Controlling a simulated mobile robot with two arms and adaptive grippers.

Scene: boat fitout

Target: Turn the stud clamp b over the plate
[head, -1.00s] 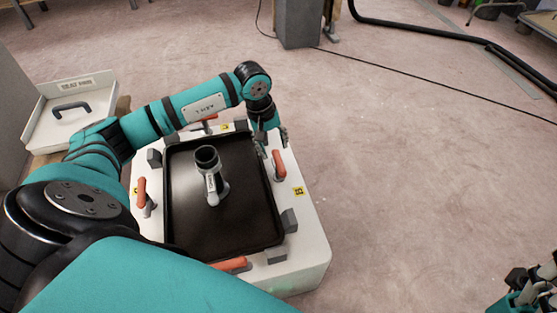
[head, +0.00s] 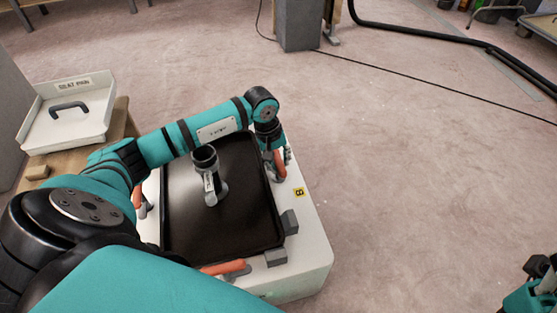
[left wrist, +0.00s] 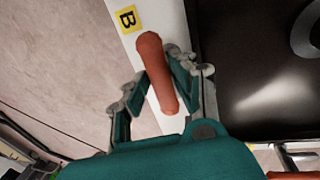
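The stud clamp b has an orange handle (head: 280,166) and sits on the white rim at the plate's right side, near the yellow B label (head: 299,192). In the left wrist view its handle (left wrist: 157,72) lies over the white rim, beside the plate. The dark plate (head: 230,225) also shows in the left wrist view (left wrist: 245,80). My left gripper (head: 279,152) is at the clamp. In the left wrist view its open fingers (left wrist: 158,92) straddle the handle, which is nearer the right finger. My right gripper (head: 540,275) is partly in view at the lower right.
A grey cylindrical fitting (head: 209,180) stands on the plate. Another orange clamp handle (head: 223,267) is at the near edge, with grey blocks (head: 289,221) around the rim. A white tray (head: 40,130) is at the left.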

